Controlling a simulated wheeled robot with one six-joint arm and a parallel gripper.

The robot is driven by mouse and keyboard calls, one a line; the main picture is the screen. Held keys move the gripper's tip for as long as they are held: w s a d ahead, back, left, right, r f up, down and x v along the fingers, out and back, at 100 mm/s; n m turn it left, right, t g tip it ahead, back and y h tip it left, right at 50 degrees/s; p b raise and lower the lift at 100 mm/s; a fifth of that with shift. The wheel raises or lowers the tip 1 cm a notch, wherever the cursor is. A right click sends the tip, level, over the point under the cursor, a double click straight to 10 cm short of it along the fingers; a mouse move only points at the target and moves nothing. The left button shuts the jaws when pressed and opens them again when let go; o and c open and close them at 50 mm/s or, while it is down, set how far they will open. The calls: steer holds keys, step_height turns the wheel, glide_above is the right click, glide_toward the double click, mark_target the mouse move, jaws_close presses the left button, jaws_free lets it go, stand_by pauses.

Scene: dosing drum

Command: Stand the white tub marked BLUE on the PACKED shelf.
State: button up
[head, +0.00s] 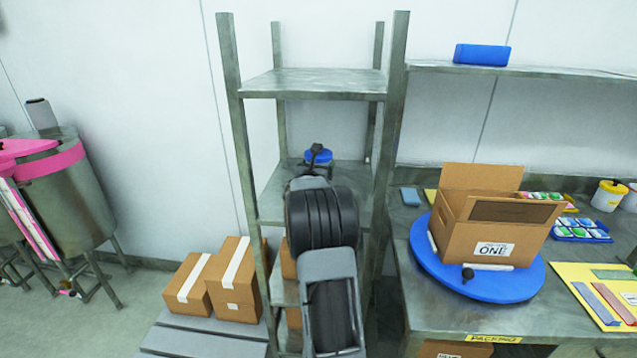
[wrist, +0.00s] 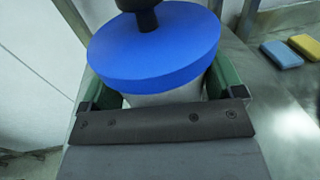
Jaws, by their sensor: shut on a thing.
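The white tub has a round blue lid (head: 318,156) and shows at the middle board of the metal rack, beyond my arm. In the wrist view its blue lid (wrist: 150,55) hides most of the white body (wrist: 165,98). A dark knob-like part shows over the lid. My gripper (wrist: 158,92) is shut on the tub, with green fingers at both sides of it. The tub looks upright. I cannot tell whether its base touches the middle board (head: 345,180). No mark reading BLUE or PACKED is legible; my arm hides part of the rack.
Rack posts (head: 233,110) stand on both sides, with a top board (head: 315,83) above. At right, a bench holds a carton marked ONE (head: 500,225) on a blue turntable (head: 425,255). Cartons (head: 235,280) stand low at left. A blue block (head: 482,54) lies on the wall shelf.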

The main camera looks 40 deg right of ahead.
steer(key=shift+f, duration=2.25)
steer(key=shift+f+b, duration=0.2)
steer(key=shift+b, duration=0.15)
steer(key=o, duration=0.7)
steer(key=shift+r, duration=0.15)
